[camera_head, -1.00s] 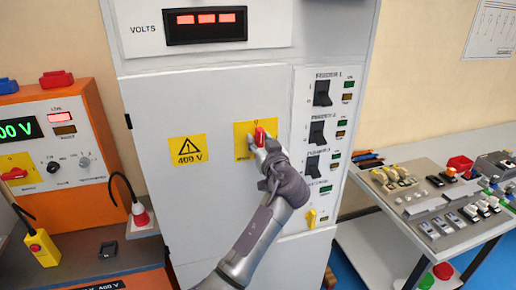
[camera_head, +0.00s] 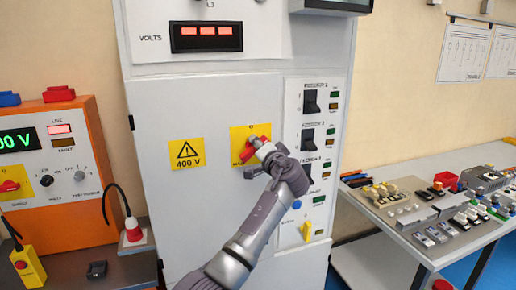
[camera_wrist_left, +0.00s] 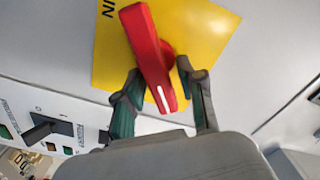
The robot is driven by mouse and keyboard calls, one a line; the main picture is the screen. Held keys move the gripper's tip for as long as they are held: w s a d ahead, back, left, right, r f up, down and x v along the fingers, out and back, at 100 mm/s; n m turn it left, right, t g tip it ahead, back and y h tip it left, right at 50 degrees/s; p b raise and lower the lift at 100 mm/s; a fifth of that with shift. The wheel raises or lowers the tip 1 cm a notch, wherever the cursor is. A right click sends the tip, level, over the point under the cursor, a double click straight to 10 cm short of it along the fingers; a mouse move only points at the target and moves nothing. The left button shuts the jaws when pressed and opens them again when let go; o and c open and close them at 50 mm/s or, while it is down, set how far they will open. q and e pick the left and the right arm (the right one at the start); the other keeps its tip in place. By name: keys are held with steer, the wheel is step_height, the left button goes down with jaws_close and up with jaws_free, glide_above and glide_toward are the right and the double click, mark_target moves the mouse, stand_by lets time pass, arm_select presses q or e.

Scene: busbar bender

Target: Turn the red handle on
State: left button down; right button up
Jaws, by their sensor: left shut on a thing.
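The red handle (camera_head: 246,153) sits on a yellow plate (camera_head: 236,132) on the grey cabinet door. It is tilted well away from upright in the head view. In the left wrist view the red handle (camera_wrist_left: 148,55) runs slantwise between the two fingers, with a white mark near its lower end. My left gripper (camera_head: 254,157) is at the handle and shut on it; the wrist view shows the gripper (camera_wrist_left: 160,80) with a finger on each side. The gripper partly hides the handle in the head view. My right gripper is not in view.
A yellow 400 V warning sign (camera_head: 186,153) is left of the handle. Black switches (camera_head: 310,102) line the panel to the right. An orange box (camera_head: 58,235) stands at left, and a bench (camera_head: 360,213) with small parts stands at right.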

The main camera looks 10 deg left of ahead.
arm_select(q)
steer(key=m, duration=0.3)
steer(key=shift+w+m+p, duration=0.1)
steer(key=shift+m+p, duration=0.2)
steer(key=shift+f+m+p, duration=0.15)
steer(key=shift+m+p, duration=0.15)
steer(key=shift+m, duration=0.8)
steer(key=shift+f+m, duration=0.1)
steer(key=shift+m, duration=0.6)
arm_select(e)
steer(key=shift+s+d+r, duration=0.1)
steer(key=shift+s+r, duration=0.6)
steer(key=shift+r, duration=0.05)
arm_select(q)
steer(key=c, duration=1.1)
jaws_free()
steer(key=shift+o, duration=0.3)
steer(key=shift+w+f, duration=0.1)
steer(key=shift+w, duration=0.05)
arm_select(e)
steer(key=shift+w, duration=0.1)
arm_select(q)
steer(key=shift+a+f, duration=0.1)
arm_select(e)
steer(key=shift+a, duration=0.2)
